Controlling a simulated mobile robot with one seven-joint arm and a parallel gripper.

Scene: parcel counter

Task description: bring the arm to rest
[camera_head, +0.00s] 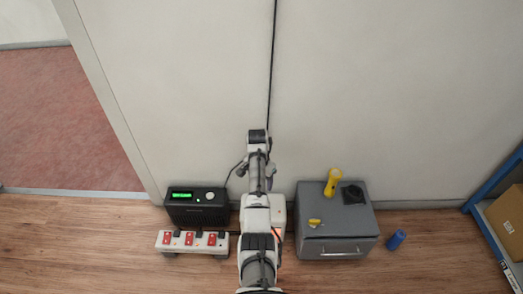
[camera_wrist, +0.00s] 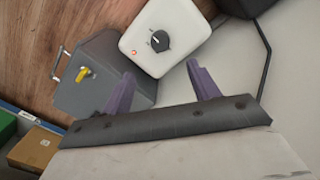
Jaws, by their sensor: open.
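My arm rises through the middle of the head view, in front of the wall, with its upper end (camera_head: 258,140) above the row of devices. My gripper (camera_wrist: 160,69) shows in the wrist view with its two purple fingers apart and nothing between them. A white box with a black dial (camera_wrist: 160,40) lies beyond the fingertips in that view, apart from them as far as I can tell. In the head view, my arm hides most of this box (camera_head: 280,214).
A black device with a green display (camera_head: 197,207) stands left, behind a red-switched strip (camera_head: 193,252). Right is a grey drawer cabinet (camera_head: 337,242) carrying a yellow torch (camera_head: 332,182) and smaller items. A blue cylinder (camera_head: 396,239) and blue shelf (camera_head: 490,235) stand farther right. The upper wall is clear except a cable.

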